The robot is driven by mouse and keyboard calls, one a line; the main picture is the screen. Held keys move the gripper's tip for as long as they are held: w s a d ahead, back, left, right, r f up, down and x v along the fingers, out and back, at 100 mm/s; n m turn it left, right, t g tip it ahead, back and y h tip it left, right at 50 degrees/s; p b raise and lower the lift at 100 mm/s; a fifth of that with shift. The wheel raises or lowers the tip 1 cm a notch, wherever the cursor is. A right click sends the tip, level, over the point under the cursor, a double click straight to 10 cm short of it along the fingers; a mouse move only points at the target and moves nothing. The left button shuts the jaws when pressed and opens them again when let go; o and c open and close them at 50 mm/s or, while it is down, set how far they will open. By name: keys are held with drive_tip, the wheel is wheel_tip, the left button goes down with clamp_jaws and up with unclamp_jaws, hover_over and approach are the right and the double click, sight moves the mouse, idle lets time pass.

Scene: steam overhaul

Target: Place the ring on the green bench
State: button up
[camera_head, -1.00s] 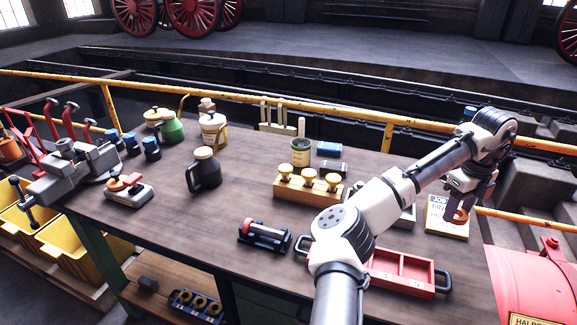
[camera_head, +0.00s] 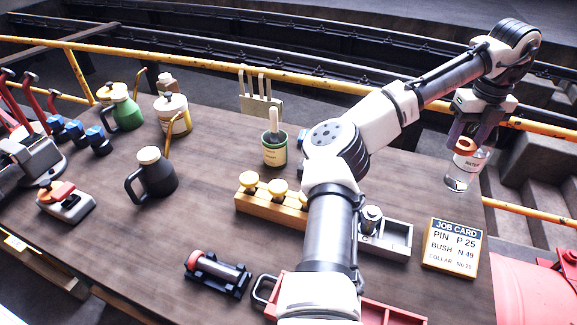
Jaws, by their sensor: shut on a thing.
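My gripper (camera_head: 468,140) is at the far right, pointing down, with dark fingers. It is shut on a small orange-brown ring (camera_head: 466,146), largely covered by the fingers. A clear bottle labelled WATER (camera_head: 462,178) shows directly behind and below the ring; I cannot tell whether they touch. The bench (camera_head: 130,235) has a brown wooden top that fills the middle of the view. Its green legs show only in the earlier frame. The gripper is over or just beyond the bench's right end.
A job card (camera_head: 452,248), grey tray (camera_head: 385,238) and red tray (camera_head: 390,314) occupy the right side. A wooden block with yellow knobs (camera_head: 262,204), a dark jug (camera_head: 153,178) and a red-ended roller (camera_head: 216,272) stand left of my arm. Bare wood lies between them.

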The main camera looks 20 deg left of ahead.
sight(431, 205)
wheel_tip(431, 205, down, 20)
drive_tip(key=shift+w+r+p, duration=0.1)
drive_tip(key=shift+r+p, duration=0.05)
drive_tip(key=shift+p, duration=0.6)
drive_tip(key=o, duration=1.1)
wheel_tip(431, 205, up, 12)
drive_tip(key=b, duration=0.1)
